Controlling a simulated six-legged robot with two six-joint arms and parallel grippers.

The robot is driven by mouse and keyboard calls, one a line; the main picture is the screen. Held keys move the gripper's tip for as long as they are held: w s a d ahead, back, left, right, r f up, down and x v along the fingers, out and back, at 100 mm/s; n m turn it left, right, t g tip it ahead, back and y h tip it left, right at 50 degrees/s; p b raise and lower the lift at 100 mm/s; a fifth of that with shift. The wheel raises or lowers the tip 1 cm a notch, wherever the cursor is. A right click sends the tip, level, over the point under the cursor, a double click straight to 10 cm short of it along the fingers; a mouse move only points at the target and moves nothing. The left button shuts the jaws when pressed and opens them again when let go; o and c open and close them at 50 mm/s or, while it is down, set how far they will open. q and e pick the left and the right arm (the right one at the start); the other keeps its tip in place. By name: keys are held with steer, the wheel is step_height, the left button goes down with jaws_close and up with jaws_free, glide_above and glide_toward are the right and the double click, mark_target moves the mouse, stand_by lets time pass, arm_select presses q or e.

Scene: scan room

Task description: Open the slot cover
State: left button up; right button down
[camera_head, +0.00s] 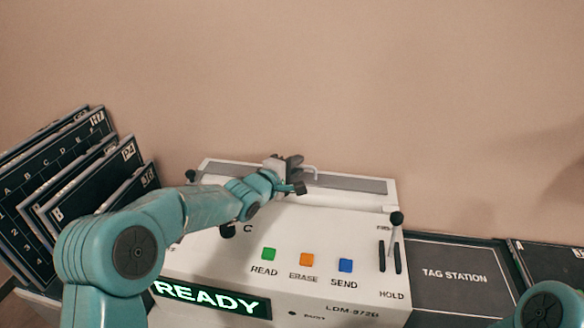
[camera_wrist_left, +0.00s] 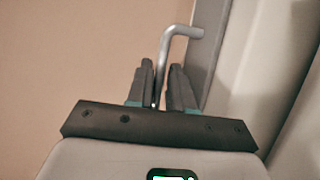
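The slot cover (camera_head: 350,184) is a long grey strip along the back top of the white machine (camera_head: 330,225); it looks closed. A thin bent metal handle (camera_head: 314,170) stands on it, also seen in the left wrist view (camera_wrist_left: 180,31). My left gripper (camera_head: 298,174) is at the handle. In the left wrist view its two dark fingers (camera_wrist_left: 162,85) stand apart, with the handle's rod between them and narrow gaps beside it. Whether a finger touches the rod is unclear. My right gripper is out of view; only part of my right arm shows at bottom right.
The machine's front has READ (camera_head: 269,254), ERASE (camera_head: 306,260) and SEND (camera_head: 345,265) buttons, a lit READY display (camera_head: 212,299) and a ball-topped HOLD lever (camera_head: 396,219). Dark labelled panels (camera_head: 75,175) lean at left. A dark TAG STATION plate (camera_head: 455,275) lies at right.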

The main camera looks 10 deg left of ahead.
arm_select(q)
steer(key=b+v, duration=0.1)
steer(key=v, duration=1.4)
steer(key=shift+s+a+r, duration=0.1)
steer(key=shift+s+a, duration=0.1)
steer(key=shift+s, duration=0.45)
